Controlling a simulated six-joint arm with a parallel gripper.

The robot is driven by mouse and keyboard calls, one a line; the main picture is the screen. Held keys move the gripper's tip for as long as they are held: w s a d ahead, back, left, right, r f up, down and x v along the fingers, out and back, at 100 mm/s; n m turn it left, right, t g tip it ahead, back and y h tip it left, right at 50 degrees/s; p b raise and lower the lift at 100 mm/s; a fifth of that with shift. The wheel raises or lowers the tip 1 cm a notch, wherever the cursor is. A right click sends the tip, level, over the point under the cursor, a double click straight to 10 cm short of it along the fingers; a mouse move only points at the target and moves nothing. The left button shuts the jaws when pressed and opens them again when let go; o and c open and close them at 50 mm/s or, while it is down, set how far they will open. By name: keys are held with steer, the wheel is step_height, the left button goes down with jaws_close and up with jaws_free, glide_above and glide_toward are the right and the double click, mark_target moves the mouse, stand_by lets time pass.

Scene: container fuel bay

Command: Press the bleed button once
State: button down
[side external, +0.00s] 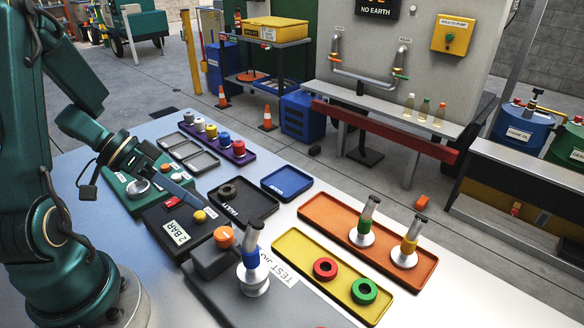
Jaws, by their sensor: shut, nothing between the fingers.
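No label that I can read names the bleed button. A round yellow button (199,215) stands on the black box (165,225) with the "2 BAR" display (177,236), and it may be that one. My gripper (204,206) is shut and empty. Its long narrow fingers slant down to the right over the box, with the tips just above and beside the yellow button. I cannot tell whether they touch it. The button is in plain view and looks raised.
A green panel (120,190) with a silver dome lies under my wrist. An orange knob (223,237) stands nearby on a dark block. A black "FAULTY" tray (262,209), a yellow tray (290,240) and an orange tray (318,207) lie to the right. A blue-collared fitting (252,270) stands in front.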

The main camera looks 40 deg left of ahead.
steer(key=shift+f, duration=0.15)
steer(key=shift+f, duration=0.3)
steer(key=shift+f, duration=0.4)
stand_by(0.7)
steer(key=shift+r, duration=0.85)
step_height(320, 180, up, 5)
stand_by(0.7)
stand_by(0.4)
